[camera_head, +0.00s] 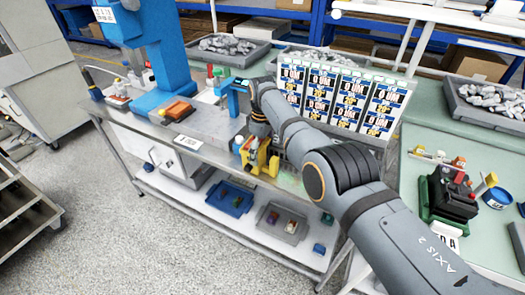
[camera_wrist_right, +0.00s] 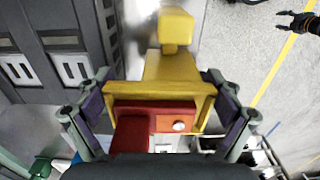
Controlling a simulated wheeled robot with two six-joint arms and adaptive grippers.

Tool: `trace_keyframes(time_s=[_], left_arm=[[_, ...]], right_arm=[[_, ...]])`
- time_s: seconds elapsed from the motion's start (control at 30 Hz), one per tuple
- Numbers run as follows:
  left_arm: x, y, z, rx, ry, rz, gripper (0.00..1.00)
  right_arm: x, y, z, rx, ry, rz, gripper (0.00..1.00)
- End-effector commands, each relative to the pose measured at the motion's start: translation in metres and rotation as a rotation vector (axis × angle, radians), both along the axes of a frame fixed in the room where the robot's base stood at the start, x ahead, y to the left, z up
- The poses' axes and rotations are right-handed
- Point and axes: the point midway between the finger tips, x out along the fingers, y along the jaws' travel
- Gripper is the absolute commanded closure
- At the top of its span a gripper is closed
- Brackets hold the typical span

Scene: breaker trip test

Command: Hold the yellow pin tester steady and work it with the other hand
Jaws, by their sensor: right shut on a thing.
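The yellow pin tester (camera_head: 250,157) is at the front edge of the grey workbench in the head view. In the right wrist view, the yellow tester (camera_wrist_right: 172,68) sits between the fingers of my right gripper (camera_wrist_right: 160,112), which is shut on it. A red part with a small round white button faces the wrist camera. In the head view my right arm reaches in from the right and hides part of the tester. A black gripper, seemingly my left one (camera_wrist_right: 292,20), shows at the upper right of the wrist view, with its fingers apart and nothing between them.
A blue press (camera_head: 158,50) stands on the bench at the left, near an orange block (camera_head: 179,109). A label board (camera_head: 335,96) stands behind my right arm. A blue tray (camera_head: 230,197) and a grey tray (camera_head: 283,221) lie on the lower shelf. The floor in front is clear.

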Motion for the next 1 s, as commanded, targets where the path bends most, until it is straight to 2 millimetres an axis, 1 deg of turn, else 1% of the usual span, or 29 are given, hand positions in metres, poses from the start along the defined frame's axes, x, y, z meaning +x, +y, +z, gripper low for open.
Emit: trace_keyframes(time_s=[0.37, 0.4, 0.73, 0.77, 1.0], left_arm=[[0.0000, 0.0001, -0.0005, 0.000, 0.000, 0.000, 0.52], [0.0000, 0.0002, -0.0007, 0.000, 0.000, 0.000, 0.53], [0.0001, 0.0003, -0.0008, 0.000, 0.000, 0.000, 0.98], [0.0001, 0.0003, -0.0008, 0.000, 0.000, 0.000, 1.00], [0.0001, 0.0003, -0.0008, 0.000, 0.000, 0.000, 1.00]], right_arm=[[-0.0008, -0.0001, -0.0018, -0.001, 0.003, 0.000, 0.57], [-0.0013, -0.0002, -0.0029, -0.001, 0.005, 0.000, 0.57], [-0.0018, -0.0004, -0.0037, -0.002, 0.008, 0.001, 0.57], [-0.0019, -0.0003, -0.0038, -0.002, 0.008, 0.001, 0.57], [-0.0023, -0.0004, -0.0042, -0.003, 0.009, 0.001, 0.57]])
